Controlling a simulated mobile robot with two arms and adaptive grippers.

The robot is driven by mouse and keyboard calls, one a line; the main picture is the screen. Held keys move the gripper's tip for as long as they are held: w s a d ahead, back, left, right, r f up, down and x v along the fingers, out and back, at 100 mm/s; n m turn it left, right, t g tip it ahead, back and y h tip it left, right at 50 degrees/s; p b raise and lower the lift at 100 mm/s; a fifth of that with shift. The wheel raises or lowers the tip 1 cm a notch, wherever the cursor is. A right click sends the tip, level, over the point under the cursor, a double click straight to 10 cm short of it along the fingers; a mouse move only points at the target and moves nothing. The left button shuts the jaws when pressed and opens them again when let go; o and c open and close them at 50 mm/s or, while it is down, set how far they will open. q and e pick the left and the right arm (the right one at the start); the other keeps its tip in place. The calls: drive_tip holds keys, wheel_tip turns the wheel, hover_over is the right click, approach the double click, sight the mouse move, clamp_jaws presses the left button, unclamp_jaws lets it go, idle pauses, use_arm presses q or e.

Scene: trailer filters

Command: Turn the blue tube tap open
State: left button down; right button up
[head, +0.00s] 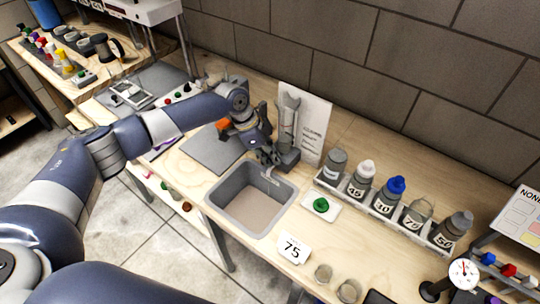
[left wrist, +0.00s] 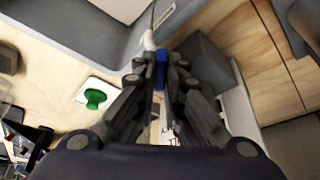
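In the left wrist view the blue tube tap (left wrist: 160,69) shows as a small blue piece between the fingertips of my left gripper (left wrist: 160,78). The two fingers are close together, with the blue piece filling the gap. A pale spout end (left wrist: 148,42) shows just beyond it, at the sink edge. In the head view my left gripper (head: 268,155) is at the back rim of the grey sink (head: 212,204), beside a grey block; the blue piece is hidden there. My right gripper is in neither view.
A green piece on a white plate (head: 335,211) lies right of the sink. A rack of bottles (head: 433,236) stands further right. A wrench panel (head: 317,128) stands behind the gripper. A "75" card (head: 292,248) and small cups are at the front edge.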

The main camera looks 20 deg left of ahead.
use_arm(q)
drive_tip(key=shift+r+n+p, duration=0.2)
drive_tip(key=shift+n+p, duration=0.1)
drive_tip(key=shift+p, duration=0.3)
drive_tip(key=n+t+p, duration=0.1)
drive_tip(key=n+p, duration=0.2)
drive_tip(key=p, duration=0.1)
drive_tip(key=n+t+y+p, duration=0.1)
drive_tip(key=n+p, duration=0.3)
drive_tip(key=p, duration=0.1)
drive_tip(key=shift+s+d+r+y, duration=0.15)
drive_tip(key=shift+d+r+y, duration=0.05)
drive_tip(key=shift+y, duration=0.1)
drive_tip(key=shift+f+n+t+y+p, duration=0.2)
drive_tip(key=shift+n+t+y+p, duration=0.3)
drive_tip(key=shift+n+p, duration=0.95)
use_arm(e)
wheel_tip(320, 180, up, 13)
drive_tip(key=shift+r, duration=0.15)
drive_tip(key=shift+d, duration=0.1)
use_arm(q)
drive_tip(key=c, duration=2)
unclamp_jaws()
drive_tip(key=shift+o, duration=0.2)
drive_tip(key=shift+f, duration=0.1)
